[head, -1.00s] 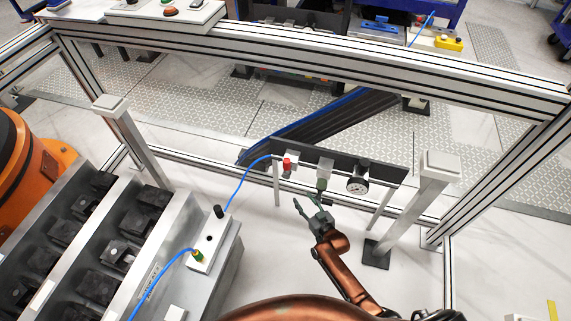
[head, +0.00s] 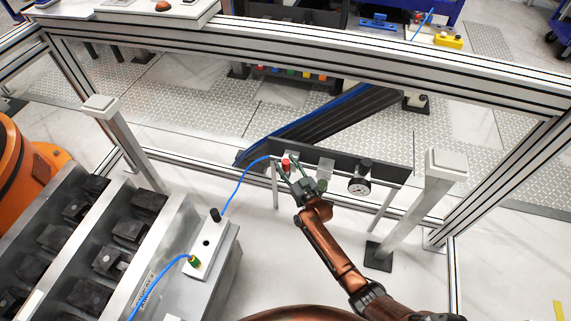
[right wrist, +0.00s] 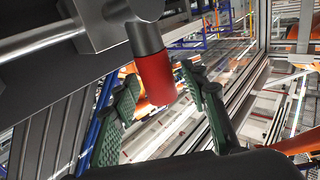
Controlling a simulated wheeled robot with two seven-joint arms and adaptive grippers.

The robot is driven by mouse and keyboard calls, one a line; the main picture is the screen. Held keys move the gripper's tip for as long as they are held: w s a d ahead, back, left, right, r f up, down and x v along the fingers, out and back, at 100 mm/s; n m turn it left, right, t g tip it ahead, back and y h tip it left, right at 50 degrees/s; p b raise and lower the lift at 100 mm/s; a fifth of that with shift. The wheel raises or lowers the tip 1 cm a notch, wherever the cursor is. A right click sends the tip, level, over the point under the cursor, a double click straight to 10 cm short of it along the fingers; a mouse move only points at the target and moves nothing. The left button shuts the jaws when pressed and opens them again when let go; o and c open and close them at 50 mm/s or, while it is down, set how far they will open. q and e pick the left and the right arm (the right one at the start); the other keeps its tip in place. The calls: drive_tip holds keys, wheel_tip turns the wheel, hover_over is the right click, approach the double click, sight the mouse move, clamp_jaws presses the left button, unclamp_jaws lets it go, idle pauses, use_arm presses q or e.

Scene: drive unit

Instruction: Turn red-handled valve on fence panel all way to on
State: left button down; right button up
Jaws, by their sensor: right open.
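The red-handled valve (head: 287,164) is at the left end of a dark panel (head: 335,163) by the fence. In the right wrist view its red handle (right wrist: 155,78) hangs from a grey stem, between the two green fingers as seen there. My right gripper (head: 289,175) is open at the valve, with its fingers spread just in front of the red handle. It also shows open in the right wrist view (right wrist: 160,105). I cannot tell whether a finger touches the handle. My left gripper is not in view.
A blue hose (head: 240,181) runs to the valve from a silver box (head: 207,247). A fence post (head: 413,205) stands at the right.

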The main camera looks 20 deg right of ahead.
drive_tip(key=shift+c, duration=0.3)
clamp_jaws()
idle(0.5)
